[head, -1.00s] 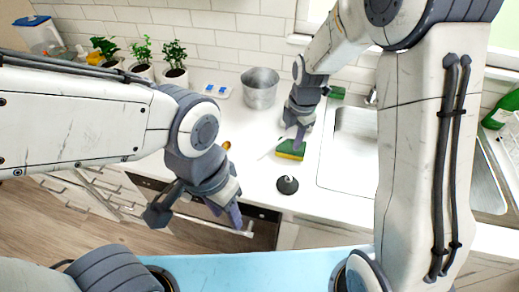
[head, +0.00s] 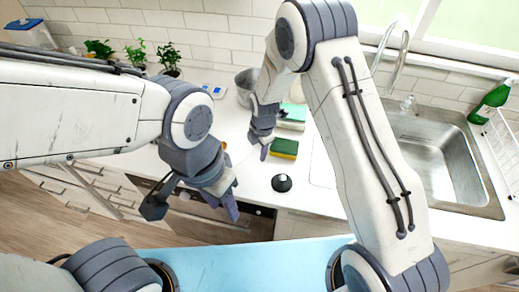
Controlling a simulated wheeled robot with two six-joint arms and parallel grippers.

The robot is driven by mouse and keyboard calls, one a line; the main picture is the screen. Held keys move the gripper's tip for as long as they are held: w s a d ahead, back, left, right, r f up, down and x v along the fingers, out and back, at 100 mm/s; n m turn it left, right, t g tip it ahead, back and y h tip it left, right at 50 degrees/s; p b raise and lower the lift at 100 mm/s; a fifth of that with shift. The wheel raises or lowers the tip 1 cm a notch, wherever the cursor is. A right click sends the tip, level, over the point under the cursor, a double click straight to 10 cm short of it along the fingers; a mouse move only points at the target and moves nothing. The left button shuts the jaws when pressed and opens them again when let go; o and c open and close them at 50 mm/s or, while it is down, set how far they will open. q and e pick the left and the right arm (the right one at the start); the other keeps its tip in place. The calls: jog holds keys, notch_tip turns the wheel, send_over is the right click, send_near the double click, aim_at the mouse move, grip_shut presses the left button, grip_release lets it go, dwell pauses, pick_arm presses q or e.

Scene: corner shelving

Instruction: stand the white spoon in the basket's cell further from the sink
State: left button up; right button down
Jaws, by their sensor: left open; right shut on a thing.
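The white spoon (head: 246,156) shows faintly as a thin pale shape against the white counter, just left of my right fingertips. My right gripper (head: 264,150) points down low over the counter and is shut on it; its grip is mostly hidden. A grey metal container (head: 243,82), perhaps the basket, stands at the back, partly behind my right arm; its cells cannot be made out. The sink (head: 440,160) is to the right. My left gripper (head: 231,206) is open and empty, in front of the counter's front edge.
A green and yellow sponge (head: 284,148) lies just right of my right gripper, with a green-and-white block (head: 292,116) behind it. A black knob-like object (head: 281,183) is near the front edge. Potted plants (head: 170,58) and a green bottle (head: 490,102) stand further off.

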jog(key=shift+f, duration=0.15)
jog(key=c, duration=0.5)
grip_release()
